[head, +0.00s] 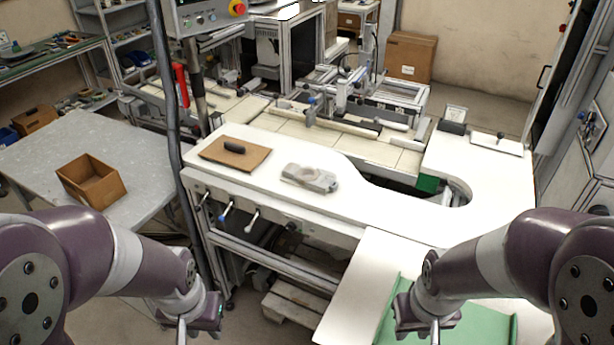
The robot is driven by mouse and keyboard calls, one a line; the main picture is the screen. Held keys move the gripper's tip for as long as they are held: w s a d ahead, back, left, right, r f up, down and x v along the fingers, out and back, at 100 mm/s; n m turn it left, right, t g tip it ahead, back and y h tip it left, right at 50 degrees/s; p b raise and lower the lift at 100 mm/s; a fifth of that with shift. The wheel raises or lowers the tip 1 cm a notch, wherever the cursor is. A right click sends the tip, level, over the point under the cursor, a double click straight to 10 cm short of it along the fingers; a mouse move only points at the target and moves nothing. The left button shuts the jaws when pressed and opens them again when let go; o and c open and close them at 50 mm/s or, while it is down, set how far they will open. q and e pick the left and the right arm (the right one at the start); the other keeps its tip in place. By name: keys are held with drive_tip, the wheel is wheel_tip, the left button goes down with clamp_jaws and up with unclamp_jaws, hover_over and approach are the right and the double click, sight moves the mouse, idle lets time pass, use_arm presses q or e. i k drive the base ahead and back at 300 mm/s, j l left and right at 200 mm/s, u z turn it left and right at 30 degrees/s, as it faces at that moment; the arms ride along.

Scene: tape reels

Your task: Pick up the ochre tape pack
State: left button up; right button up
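I cannot make out an ochre tape pack in the head view. A flat brown board (219,158) with a dark oblong piece (235,147) on it lies at the left of the white worktop. My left gripper (182,334) is at the bottom edge, left of the worktop, over the floor. My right gripper (435,334) is at the bottom edge, over a green tray (481,321). Both grippers are cut off by the frame, so their fingertips and opening are hidden. Nothing is seen held in either.
A grey metal fixture (311,178) sits mid-worktop (372,205). An open cardboard box (91,182) stands on a grey table (130,160) at left. A dark upright pole (168,95) rises between the tables. The worktop's near strip is clear.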

sight(317, 180)
drive_tip(key=i+j+z, duration=0.1)
drive_tip(key=i+z, duration=0.15)
drive_tip(key=z, duration=0.15)
drive_tip(key=i+j+z, duration=0.15)
drive_tip(key=z, duration=0.25)
drive_tip(key=i+j+z, duration=0.25)
drive_tip(key=z, duration=0.15)
drive_tip(key=i+j, duration=0.2)
drive_tip(key=j, duration=0.15)
drive_tip(key=i+j+z, duration=0.1)
drive_tip(key=j, duration=0.25)
drive_tip(key=i+j, duration=0.3)
